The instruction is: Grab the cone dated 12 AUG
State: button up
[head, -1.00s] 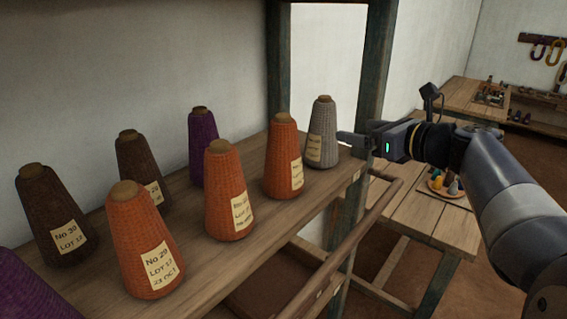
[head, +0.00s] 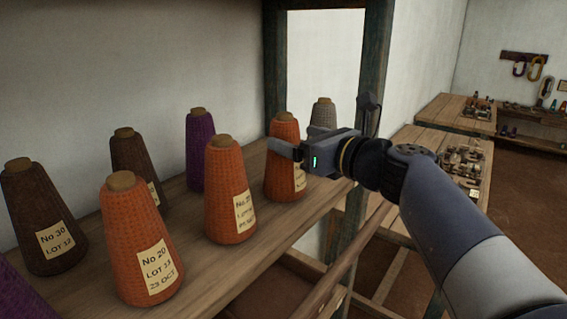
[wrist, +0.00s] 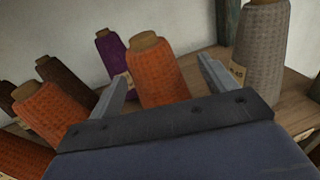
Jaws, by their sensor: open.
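Three orange yarn cones stand upright on a wooden shelf. The front cone (head: 138,220) has a label reading No 20, LOT 13, 23 OCT. The middle cone (head: 222,170) has a label whose lower lines are too blurred to read. The far cone (head: 283,135) has its label mostly hidden behind my gripper. I cannot read 12 AUG on any label. My gripper (head: 284,150) is open and empty, in front of the far orange cone. In the wrist view this far cone (wrist: 158,75) shows between the two fingers (wrist: 162,86), beyond their tips; contact is not visible.
A grey cone (head: 323,112) stands at the shelf's far end, partly behind my gripper. A purple cone (head: 200,150) and brown cones (head: 128,160) stand behind the orange ones. A post (head: 372,75) rises by the shelf end. Rails run along the shelf front.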

aim_at(278, 133)
jog(key=shift+s+a+p+x, duration=0.15)
jog(key=shift+p+x, duration=0.2)
jog(key=shift+x, duration=1)
jog(key=shift+s+a+p+x, duration=0.1)
jog(key=shift+p+x, duration=0.2)
jog(key=shift+x, duration=1)
jog(key=shift+c, duration=0.2)
jog(key=c, duration=1.5)
jog(key=shift+o, duration=0.2)
